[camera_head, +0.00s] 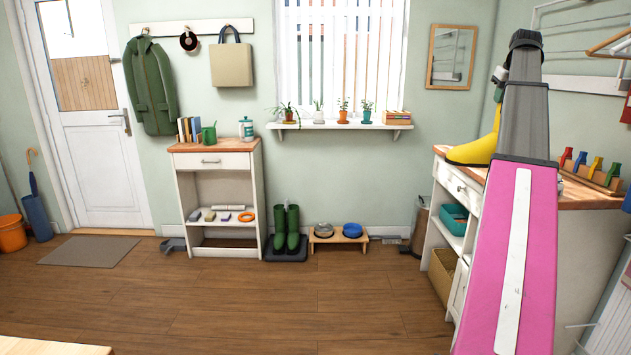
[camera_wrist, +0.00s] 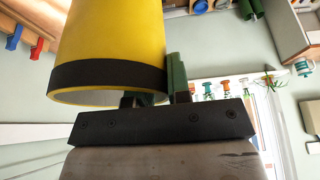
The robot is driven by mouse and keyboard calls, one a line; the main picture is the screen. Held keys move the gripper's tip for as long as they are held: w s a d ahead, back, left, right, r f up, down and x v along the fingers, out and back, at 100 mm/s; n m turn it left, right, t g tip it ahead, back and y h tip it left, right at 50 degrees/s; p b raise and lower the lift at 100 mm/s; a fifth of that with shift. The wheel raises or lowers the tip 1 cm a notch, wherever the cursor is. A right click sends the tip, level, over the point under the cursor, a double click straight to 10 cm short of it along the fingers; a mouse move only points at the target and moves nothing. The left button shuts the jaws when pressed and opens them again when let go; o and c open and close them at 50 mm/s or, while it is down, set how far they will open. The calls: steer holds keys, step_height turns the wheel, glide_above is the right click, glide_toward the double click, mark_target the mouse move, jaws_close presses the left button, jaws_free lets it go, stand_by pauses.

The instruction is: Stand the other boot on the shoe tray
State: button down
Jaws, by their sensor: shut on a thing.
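My gripper (camera_wrist: 160,92) is shut on the boot's shaft near that end; one green finger shows outside the shaft and the other is mostly hidden. The dark shoe tray (camera_head: 270,257) lies on the floor by the wall. Two green boots (camera_head: 286,229) stand upright on it.
A white shelf unit (camera_head: 215,165) stands left of the tray, a wooden stand with two bowls (camera_head: 338,235) to its right. A wood-topped cabinet (camera_head: 460,188) with coloured pegs (camera_head: 590,169) is beside my arm. The middle floor (camera_head: 260,305) is clear.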

steer(key=w+a+f, duration=0.1)
steer(key=a+f, duration=0.2)
steer(key=f, duration=0.1)
steer(key=w+a+f, duration=0.1)
steer(key=a+f, duration=0.3)
steer(key=f, duration=0.1)
steer(key=w+a+f, duration=0.1)
steer(key=a+f, duration=0.2)
steer(key=f, duration=0.1)
steer(key=shift+w+a+f, duration=0.15)
steer(key=shift+w+a, duration=0.1)
steer(key=s+a+f, duration=0.2)
steer(key=a+f, duration=1.8)
steer(key=f, duration=0.1)
steer(key=s+a+f, duration=0.6)
steer(key=a+f, duration=0.5)
steer(key=a, duration=0.1)
steer(key=s+r, duration=0.3)
steer(key=s, duration=0.4)
steer(key=shift+s+r, duration=0.15)
steer(key=shift+r, duration=0.25)
